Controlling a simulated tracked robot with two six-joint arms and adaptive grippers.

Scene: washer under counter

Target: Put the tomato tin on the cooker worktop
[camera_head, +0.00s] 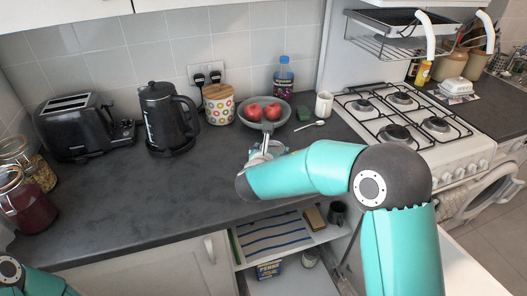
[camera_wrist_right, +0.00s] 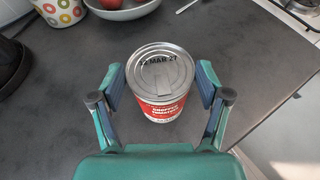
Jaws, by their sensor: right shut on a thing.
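The tomato tin (camera_wrist_right: 161,82) has a silver ring-pull lid with a printed date and a red and white label. It stands upright between the two fingers of my right gripper (camera_wrist_right: 160,84), which is shut on it. In the head view my right gripper (camera_head: 266,148) is over the dark worktop (camera_head: 215,185), in front of the fruit bowl; my arm hides most of the tin there. I cannot tell whether the tin's base touches the worktop. The white gas cooker (camera_head: 445,150) is to the right. My left gripper is out of view.
A grey bowl (camera_head: 286,116) of red fruit is just behind my right gripper. A mug (camera_head: 324,104), spoon (camera_head: 309,125), patterned canister (camera_head: 219,104), kettle (camera_head: 166,118) and toaster (camera_head: 80,127) stand along the back. An open shelf (camera_head: 295,245) is below.

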